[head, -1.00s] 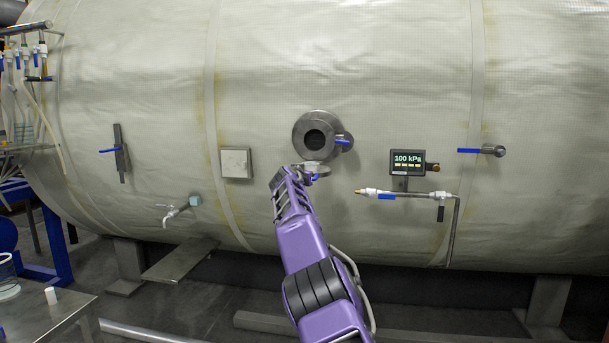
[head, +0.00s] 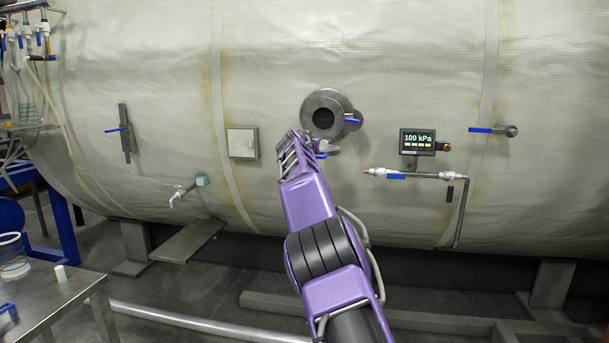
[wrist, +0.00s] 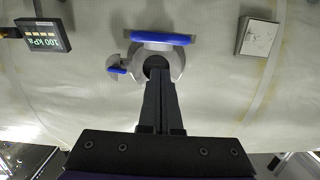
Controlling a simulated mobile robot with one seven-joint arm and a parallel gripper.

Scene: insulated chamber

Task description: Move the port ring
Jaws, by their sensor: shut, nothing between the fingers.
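The port ring (head: 338,102) is a thick grey metal ring around a dark round opening on the chamber wall, left of the pressure display. In the head view, my gripper's wrist hides part of the area just below-left of the ring.
The pressure display (head: 418,141) reads 100 kPa, with a pipe and valve (head: 405,176) below it. A square plate (head: 242,143) is left of the ring. A tap (head: 185,190) and a blue-handled lever (head: 125,131) are further left. A metal table (head: 60,295) stands at the lower left.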

